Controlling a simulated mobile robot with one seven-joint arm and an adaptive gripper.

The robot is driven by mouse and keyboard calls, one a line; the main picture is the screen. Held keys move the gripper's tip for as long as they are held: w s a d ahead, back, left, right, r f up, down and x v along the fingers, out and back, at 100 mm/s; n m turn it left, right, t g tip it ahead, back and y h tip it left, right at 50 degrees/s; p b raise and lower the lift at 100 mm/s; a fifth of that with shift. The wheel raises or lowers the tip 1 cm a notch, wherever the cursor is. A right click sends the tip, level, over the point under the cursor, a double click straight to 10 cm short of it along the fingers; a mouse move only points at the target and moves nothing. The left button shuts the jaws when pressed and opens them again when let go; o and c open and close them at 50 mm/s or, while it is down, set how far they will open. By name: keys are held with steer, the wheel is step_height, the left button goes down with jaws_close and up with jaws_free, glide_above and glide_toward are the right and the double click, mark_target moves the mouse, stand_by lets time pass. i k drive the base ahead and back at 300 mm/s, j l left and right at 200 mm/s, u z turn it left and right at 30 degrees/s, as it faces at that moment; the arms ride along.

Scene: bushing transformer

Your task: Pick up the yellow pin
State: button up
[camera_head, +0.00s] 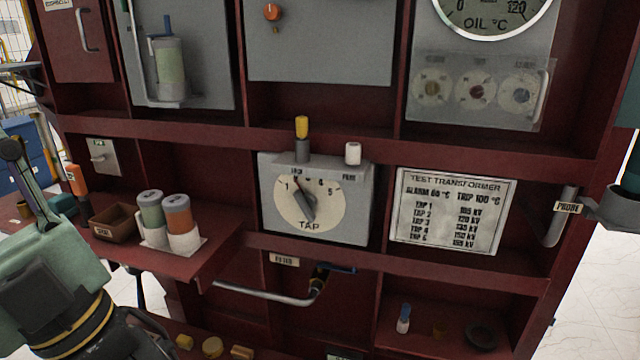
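The yellow pin (302,127) stands upright in a grey round holder (302,151) on top of the grey tap box (270,195). Its yellow upper part shows; its lower end is hidden inside the holder. My arm comes in at the lower left, with a black wrist part marked by yellow bands. Dark parts at its end, apparently my gripper (152,338), are cut off by the bottom edge. Its fingertips cannot be made out. It is well below and left of the pin, not touching it.
A white cylinder (353,153) stands on the tap box right of the pin. The tap dial (310,201) faces front. A bent metal handle (270,296) sticks out below. A shelf at left holds green (151,210) and orange (178,214) cylinders and a brown tray (113,222).

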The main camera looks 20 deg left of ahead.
mark_target(301, 123)
steer(key=i+j+z, duration=0.1)
steer(key=j+z, duration=0.6)
steer(key=j, duration=0.15)
steer(key=j+z, duration=0.35)
steer(key=j, duration=0.1)
